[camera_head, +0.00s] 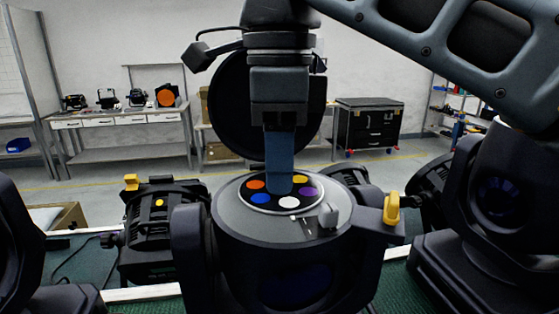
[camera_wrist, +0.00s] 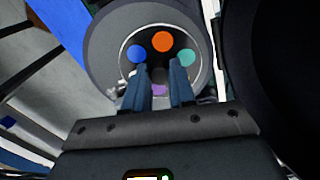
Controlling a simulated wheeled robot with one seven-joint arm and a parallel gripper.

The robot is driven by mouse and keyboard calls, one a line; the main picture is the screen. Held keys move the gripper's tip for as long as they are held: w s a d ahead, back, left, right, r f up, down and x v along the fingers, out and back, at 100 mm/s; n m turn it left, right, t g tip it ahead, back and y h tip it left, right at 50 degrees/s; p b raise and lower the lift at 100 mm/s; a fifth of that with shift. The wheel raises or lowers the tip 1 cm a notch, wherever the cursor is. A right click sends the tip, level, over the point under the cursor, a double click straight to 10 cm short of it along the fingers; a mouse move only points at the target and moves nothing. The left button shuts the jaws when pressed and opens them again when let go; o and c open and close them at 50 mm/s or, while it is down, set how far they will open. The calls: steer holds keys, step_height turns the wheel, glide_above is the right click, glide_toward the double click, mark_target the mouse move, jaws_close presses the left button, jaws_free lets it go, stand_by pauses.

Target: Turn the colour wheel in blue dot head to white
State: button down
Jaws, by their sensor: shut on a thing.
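The colour wheel (camera_head: 243,203) lies flat in the open top of a grey moving head (camera_head: 232,222). Its orange, blue, white (camera_head: 289,202), purple and yellow discs show in the head view; white is at the near side. In the wrist view, the wheel (camera_wrist: 124,42) shows orange, blue, teal and part of purple, with white not visible. My gripper (camera_head: 279,190) points down at the wheel's middle. In the wrist view its fingers (camera_wrist: 161,80) are shut on the dark centre hub (camera_wrist: 160,74). I cannot make out a blue dot on the head's housing.
A small grey block (camera_head: 328,215) and thin pin sit at the wheel's near right edge. A yellow clip (camera_head: 391,208) stands on the right. A fixture with a yellow dot (camera_head: 159,203) is at left; another dark head (camera_head: 490,200) is close on the right.

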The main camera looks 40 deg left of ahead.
steer(key=shift+w+r+m, duration=0.1)
steer(key=shift+r+m, duration=0.05)
steer(key=shift+m, duration=0.25)
steer(key=c, duration=0.9)
jaws_free()
steer(key=shift+c, duration=0.2)
step_height(320, 180, up, 8)
steer(key=shift+f+b, duration=0.2)
steer(key=shift+b, duration=0.15)
